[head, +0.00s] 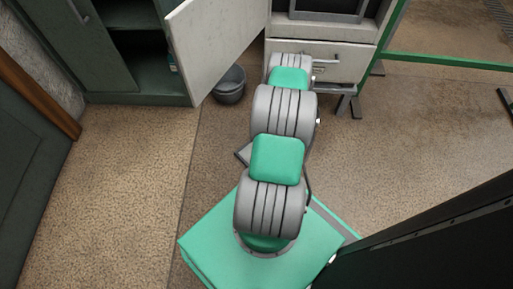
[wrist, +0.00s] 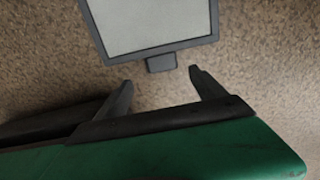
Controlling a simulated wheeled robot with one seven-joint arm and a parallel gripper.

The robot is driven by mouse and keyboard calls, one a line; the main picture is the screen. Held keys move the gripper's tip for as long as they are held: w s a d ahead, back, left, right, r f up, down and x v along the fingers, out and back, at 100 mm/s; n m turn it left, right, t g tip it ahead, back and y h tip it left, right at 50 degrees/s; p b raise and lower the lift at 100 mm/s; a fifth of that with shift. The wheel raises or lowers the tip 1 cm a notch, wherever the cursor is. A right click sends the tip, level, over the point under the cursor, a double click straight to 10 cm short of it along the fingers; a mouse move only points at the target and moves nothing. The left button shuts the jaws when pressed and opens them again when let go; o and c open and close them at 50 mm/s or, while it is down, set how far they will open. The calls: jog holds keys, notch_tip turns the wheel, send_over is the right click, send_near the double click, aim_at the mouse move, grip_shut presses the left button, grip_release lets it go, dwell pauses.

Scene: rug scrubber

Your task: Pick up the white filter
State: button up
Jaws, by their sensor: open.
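The white filter (wrist: 150,22) shows at the top of the wrist view as a pale flat panel in a dark grey frame, cut off by the picture's upper edge. A small dark tab (wrist: 161,63) sticks out from its near edge. My gripper (wrist: 160,77) is open and empty, its two dark fingers pointing toward the filter. The tab lies just beyond the gap between the fingertips, and no contact shows. In the head view my arm hides my gripper. A grey corner beside the arm there may be the filter, but I cannot tell.
In the head view, a cabinet stands at the back left with its pale door (head: 217,45) open. A dark bucket (head: 229,86) stands beside it. A pale drawer unit (head: 345,60) is behind my arm. Brown floor (head: 125,190) is clear at the left.

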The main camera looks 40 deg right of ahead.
jog(key=f+b, duration=0.1)
jog(key=f, duration=0.1)
jog(key=f+b, duration=0.1)
jog(key=f, duration=0.1)
jog(key=f+b, duration=0.1)
jog(key=f, duration=0.2)
jog(key=shift+s+d, duration=0.1)
jog(key=shift+d, duration=0.2)
jog(key=shift+r, duration=0.15)
jog(key=shift+c, duration=0.2)
jog(key=c, duration=1.6)
jog(key=shift+o, duration=0.2)
